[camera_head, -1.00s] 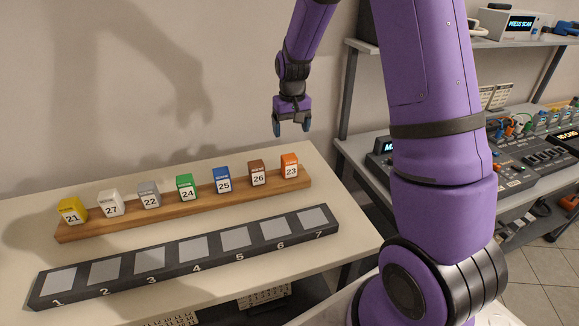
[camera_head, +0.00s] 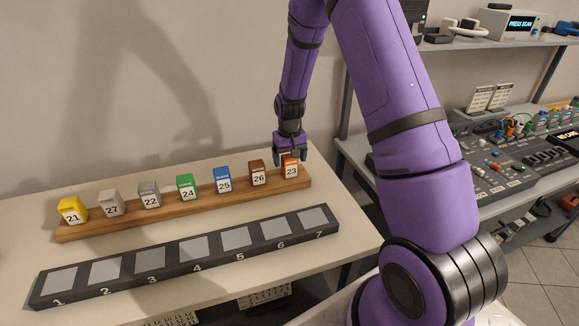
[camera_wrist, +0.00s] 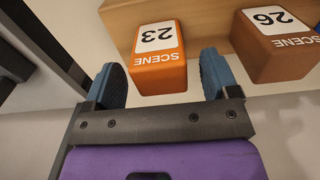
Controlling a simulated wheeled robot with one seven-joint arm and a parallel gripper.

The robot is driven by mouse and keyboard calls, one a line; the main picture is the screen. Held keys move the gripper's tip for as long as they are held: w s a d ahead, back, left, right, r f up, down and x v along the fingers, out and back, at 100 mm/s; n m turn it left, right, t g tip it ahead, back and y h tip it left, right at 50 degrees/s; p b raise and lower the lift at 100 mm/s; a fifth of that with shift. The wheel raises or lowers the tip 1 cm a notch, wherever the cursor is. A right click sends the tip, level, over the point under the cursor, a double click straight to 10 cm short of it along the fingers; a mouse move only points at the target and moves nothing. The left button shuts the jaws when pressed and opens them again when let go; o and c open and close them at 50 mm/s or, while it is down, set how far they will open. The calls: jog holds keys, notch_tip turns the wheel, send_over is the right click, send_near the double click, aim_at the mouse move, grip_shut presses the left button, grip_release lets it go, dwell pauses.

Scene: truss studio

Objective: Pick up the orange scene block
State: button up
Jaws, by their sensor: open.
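The orange scene block (camera_head: 291,171), labelled 23, stands at the right end of the wooden rack (camera_head: 190,207). My gripper (camera_head: 290,160) is open directly above it, and its fingers hide part of the block's top. In the wrist view the orange block (camera_wrist: 158,70) lies between and just beyond the two blue fingertips of my gripper (camera_wrist: 162,80). One fingertip is on each side of it, with a visible gap on both sides.
The brown block (camera_head: 257,172), labelled 26, stands just left of the orange one and close to one finger in the wrist view. Blue, green, grey, white and yellow blocks continue leftward. A dark numbered strip (camera_head: 190,257) lies in front. A shelf unit stands at right.

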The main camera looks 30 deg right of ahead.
jog(key=shift+f, duration=1.25)
jog(key=c, duration=1)
jog(key=shift+c, duration=0.2)
jog(key=shift+r, duration=0.2)
